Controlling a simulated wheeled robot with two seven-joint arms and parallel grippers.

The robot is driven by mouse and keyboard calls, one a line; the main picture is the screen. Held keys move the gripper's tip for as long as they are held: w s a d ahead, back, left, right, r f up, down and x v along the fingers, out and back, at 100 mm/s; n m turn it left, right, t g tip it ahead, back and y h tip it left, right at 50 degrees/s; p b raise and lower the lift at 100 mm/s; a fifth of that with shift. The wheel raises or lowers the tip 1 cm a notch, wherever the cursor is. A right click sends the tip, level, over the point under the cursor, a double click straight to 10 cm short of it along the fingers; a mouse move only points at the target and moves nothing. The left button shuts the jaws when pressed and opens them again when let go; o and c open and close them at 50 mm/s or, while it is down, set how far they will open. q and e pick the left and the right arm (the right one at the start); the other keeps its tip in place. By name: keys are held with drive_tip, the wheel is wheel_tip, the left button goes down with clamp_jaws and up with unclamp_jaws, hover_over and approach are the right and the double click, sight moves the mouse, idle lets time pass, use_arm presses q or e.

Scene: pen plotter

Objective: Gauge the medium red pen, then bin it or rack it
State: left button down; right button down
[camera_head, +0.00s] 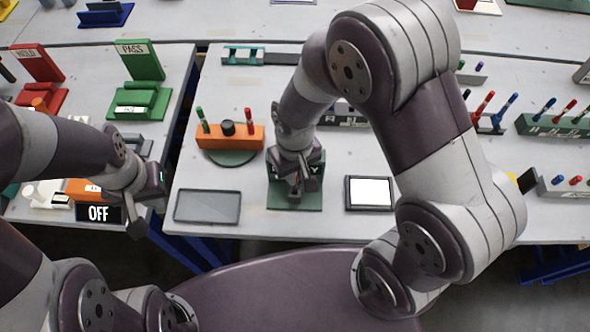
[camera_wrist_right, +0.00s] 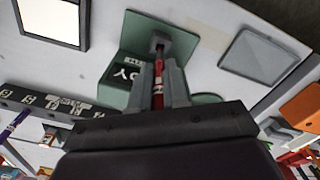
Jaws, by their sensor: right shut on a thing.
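My right gripper (camera_head: 297,190) is shut on a red pen, low over a green base plate (camera_head: 283,200) at the front middle of the table. In the right wrist view the red pen (camera_wrist_right: 158,80) sits between the two fingers (camera_wrist_right: 158,95). Its far end meets a small grey block (camera_wrist_right: 158,43) on the green plate (camera_wrist_right: 135,30); how deep it sits I cannot tell. A dark display (camera_wrist_right: 122,75) beside it is partly covered, with letters like "DY" showing. My left gripper (camera_head: 152,200) hangs empty at the left, near an "OFF" sign (camera_head: 99,214); its jaw gap is unclear.
An orange holder (camera_head: 230,137) with green and red pens stands left of my right gripper. A grey tray (camera_head: 208,206) and a white-topped pad (camera_head: 370,193) flank the green plate. A green "PASS" stand (camera_head: 140,75) and a red stand (camera_head: 38,70) are at the left. Pen racks (camera_head: 555,124) stand right.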

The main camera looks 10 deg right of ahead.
drive_tip(key=shift+r, duration=0.1)
drive_tip(key=shift+f+b, duration=1.25)
drive_tip(key=shift+f, duration=0.95)
wheel_tip(320, 180, up, 6)
drive_tip(key=p, duration=0.6)
drive_tip(key=shift+r+p, duration=0.25)
drive_tip(key=shift+p, duration=0.05)
drive_tip(key=shift+f, duration=0.1)
